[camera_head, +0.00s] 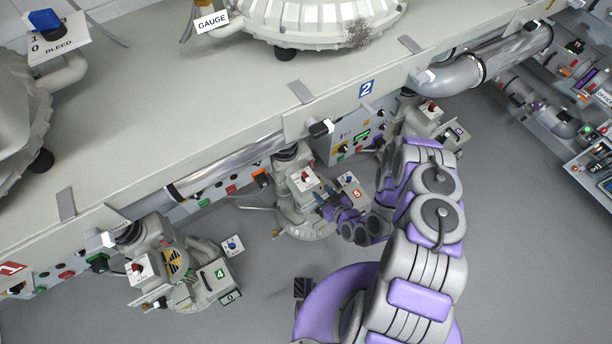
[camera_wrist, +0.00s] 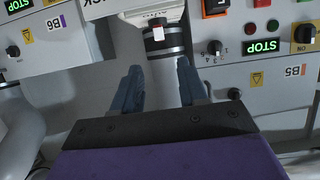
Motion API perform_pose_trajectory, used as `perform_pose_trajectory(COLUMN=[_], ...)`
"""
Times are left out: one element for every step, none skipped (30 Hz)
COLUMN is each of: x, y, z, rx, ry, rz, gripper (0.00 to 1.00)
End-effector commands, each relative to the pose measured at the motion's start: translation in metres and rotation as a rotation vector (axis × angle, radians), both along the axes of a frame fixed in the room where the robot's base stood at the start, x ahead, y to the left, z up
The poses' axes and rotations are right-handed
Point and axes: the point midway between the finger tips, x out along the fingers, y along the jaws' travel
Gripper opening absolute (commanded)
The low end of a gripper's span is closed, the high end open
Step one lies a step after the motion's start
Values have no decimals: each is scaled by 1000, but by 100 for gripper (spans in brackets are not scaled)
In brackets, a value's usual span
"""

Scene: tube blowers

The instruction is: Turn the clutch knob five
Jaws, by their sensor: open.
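Machine five (camera_head: 300,210), a pale grey unit with a red 5 tag (camera_head: 357,192), stands on the floor below the long bench. It carries a red-and-white knob (camera_head: 305,178) and a small blue knob (camera_head: 350,180) on a white plate. I cannot read which one is the clutch. My gripper (camera_head: 326,209) is low beside this machine, small and partly hidden by my arm. In the wrist view, my gripper (camera_wrist: 160,88) has its two blue-grey fingers apart with nothing between them. Beyond the fingertips is a dark knob with a white mark (camera_wrist: 158,34), by an upside-down AUTO label.
Machine four (camera_head: 180,265) stands at lower left. Another machine (camera_head: 428,122) is behind my arm. The bench (camera_head: 220,110) with big pipes runs above. In the wrist view, panels B6 (camera_wrist: 50,40) and B5 (camera_wrist: 260,80) show upside down. Grey floor (camera_head: 510,230) is open at right.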

Motion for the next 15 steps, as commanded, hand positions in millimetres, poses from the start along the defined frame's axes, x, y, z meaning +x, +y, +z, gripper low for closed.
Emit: perform_pose_trajectory(x=[5,8,12,16,20,25,29,32,37,41,45,52,56,61,66], y=[5,7,10,12,14,18,20,23,26,29,32,36,39,42,46], z=[-3,-5,-7,-9,-11,-14,-15,-17,-20,-22,-24,-27,-29,-31,-34], rx=[0,-1,-1,-1,-2,-3,-2,-1,-2,-2,-2,-1,-1,-1,-2], ry=[-1,-1,-2,-2,-2,-2,-2,-2,-2,-2,-2,-3,-4,-5,-4], rz=[3,3,2,3,3,4,3,5,4,4,4,4,2,2,4], gripper=[43,43,43,43,43,43,43,43,43,43,43,43,43,43,43])
